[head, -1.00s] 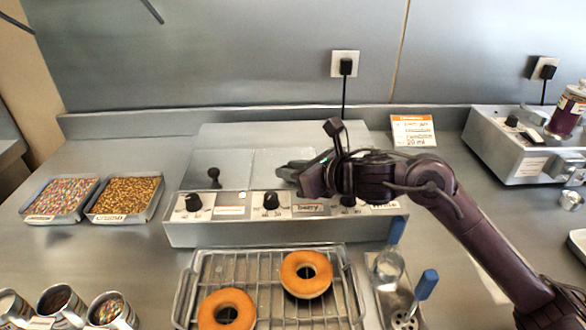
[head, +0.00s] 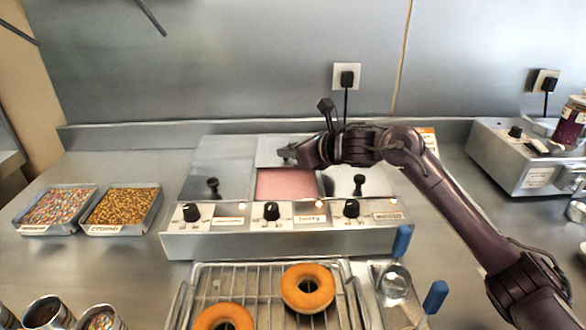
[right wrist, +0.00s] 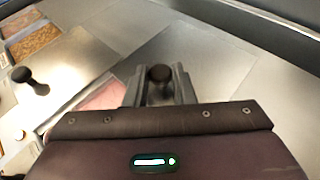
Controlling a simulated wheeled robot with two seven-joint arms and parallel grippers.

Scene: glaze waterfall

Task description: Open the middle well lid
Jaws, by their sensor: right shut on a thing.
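The glaze warmer (head: 240,243) has three wells in a row. Its middle well (head: 287,184) is uncovered at the front and shows pink glaze, with a "berry" label below it. The middle lid (head: 268,150) is slid back toward the wall. My right gripper (head: 287,154) is over this lid, and in the right wrist view its fingers (right wrist: 160,88) are shut on the lid's dark round knob (right wrist: 160,74). The left well lid (head: 218,170) and right well lid (head: 341,178) are in place, each with a black knob. My left gripper is not in view.
A wire rack with two doughnuts (head: 307,289) stands in front of the warmer. Trays of sprinkles (head: 58,208) and crumbs (head: 124,208) lie left. Blue-handled tools (head: 402,243) lie front right. Another appliance (head: 520,165) stands far right.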

